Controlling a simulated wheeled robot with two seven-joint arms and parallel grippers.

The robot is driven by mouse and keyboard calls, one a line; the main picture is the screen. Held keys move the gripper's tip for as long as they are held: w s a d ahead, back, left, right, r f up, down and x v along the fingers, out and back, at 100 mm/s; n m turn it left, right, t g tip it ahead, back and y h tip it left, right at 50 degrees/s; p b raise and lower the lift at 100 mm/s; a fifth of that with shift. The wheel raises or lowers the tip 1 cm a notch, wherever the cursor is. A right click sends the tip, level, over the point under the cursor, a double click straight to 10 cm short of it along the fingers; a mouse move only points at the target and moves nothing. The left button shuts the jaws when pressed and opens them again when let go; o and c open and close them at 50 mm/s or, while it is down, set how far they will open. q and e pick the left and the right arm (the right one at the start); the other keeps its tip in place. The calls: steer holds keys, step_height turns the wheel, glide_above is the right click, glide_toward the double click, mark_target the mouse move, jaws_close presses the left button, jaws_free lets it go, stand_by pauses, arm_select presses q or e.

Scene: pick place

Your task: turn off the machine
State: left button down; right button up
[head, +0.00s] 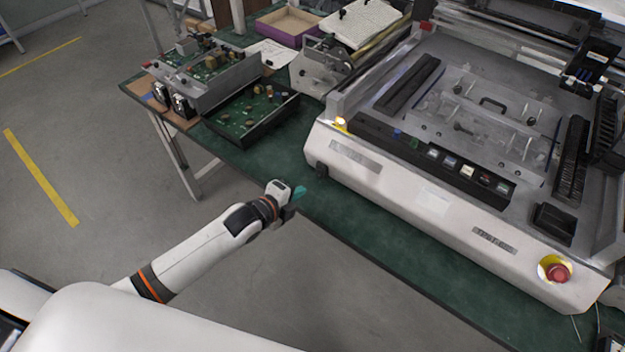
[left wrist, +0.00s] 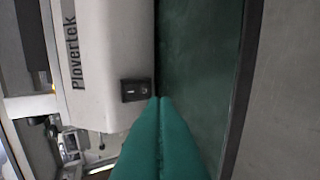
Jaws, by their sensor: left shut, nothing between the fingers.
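The machine (head: 375,185), a large white unit with a grey work deck, stands on the green table. A small black rocker switch (head: 321,170) is at the lower left end of its front face. In the left wrist view the switch (left wrist: 135,90) sits near the label on the white housing (left wrist: 100,50). My left gripper (head: 299,192) has teal fingers and is shut and empty, just in front of the table edge near the switch. In the left wrist view its fingertips (left wrist: 160,99) are close beside the switch; I cannot tell if they touch. My right gripper is not in view.
A red emergency stop button (head: 557,272) on a yellow base is at the machine's front right. A row of buttons (head: 467,171) runs along its front top. Circuit boards (head: 250,110) lie on the green table (head: 284,160) to the left. The floor in front is clear.

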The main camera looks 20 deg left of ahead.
mark_target(320, 171)
arm_select(q)
steer(key=x, duration=0.3)
steer(key=r+x, duration=0.1)
steer(key=x, duration=0.2)
steer(key=shift+w+d+f, duration=0.15)
steer(key=shift+w+d, duration=0.05)
steer(key=shift+w, duration=0.25)
